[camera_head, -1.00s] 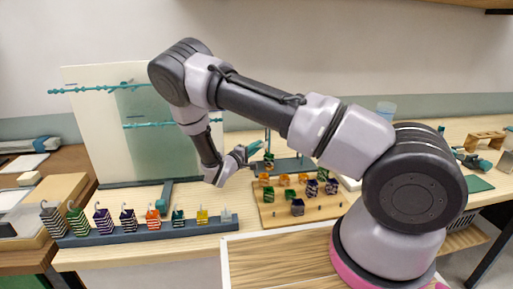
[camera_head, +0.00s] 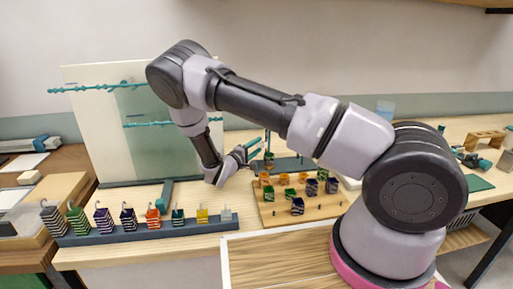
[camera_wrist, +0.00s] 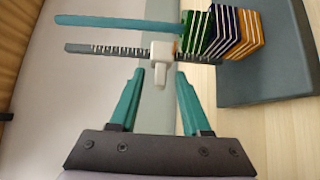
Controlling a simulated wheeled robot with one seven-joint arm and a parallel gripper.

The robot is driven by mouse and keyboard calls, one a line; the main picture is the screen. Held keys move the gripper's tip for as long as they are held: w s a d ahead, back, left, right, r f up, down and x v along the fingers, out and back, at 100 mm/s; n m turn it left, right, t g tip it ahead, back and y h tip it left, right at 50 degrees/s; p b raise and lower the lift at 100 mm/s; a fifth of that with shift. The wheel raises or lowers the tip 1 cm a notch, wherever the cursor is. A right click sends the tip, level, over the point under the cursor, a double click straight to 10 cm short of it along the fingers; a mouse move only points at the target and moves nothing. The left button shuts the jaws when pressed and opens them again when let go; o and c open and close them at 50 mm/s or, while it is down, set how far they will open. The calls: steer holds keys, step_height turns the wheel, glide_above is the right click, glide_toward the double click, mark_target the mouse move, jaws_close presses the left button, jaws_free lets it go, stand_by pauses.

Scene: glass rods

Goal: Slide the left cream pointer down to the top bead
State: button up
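In the wrist view a cream pointer (camera_wrist: 161,60) sits on a grey toothed rod (camera_wrist: 105,50), which runs across the picture. A stack of striped beads, with a green bead (camera_wrist: 197,34) nearest the pointer, lies to the right, towards the dark base (camera_wrist: 268,80). A gap shows between pointer and green bead. My gripper (camera_wrist: 160,73) is open, its teal fingers on either side of the pointer's lower part, apparently not touching it. In the head view my gripper (camera_head: 256,147) is beside the upright rods; the pointer cannot be made out there.
A smooth teal rod (camera_wrist: 110,22) runs beside the toothed one. In the head view a wooden board (camera_head: 330,208) with several beads stands in front of the rods. A dark rack (camera_head: 145,232) of striped weights is at left, before a pale panel (camera_head: 95,140).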

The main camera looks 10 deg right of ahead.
steer(key=v, duration=1)
steer(key=shift+s+a, duration=0.25)
steer(key=shift+s, duration=0.05)
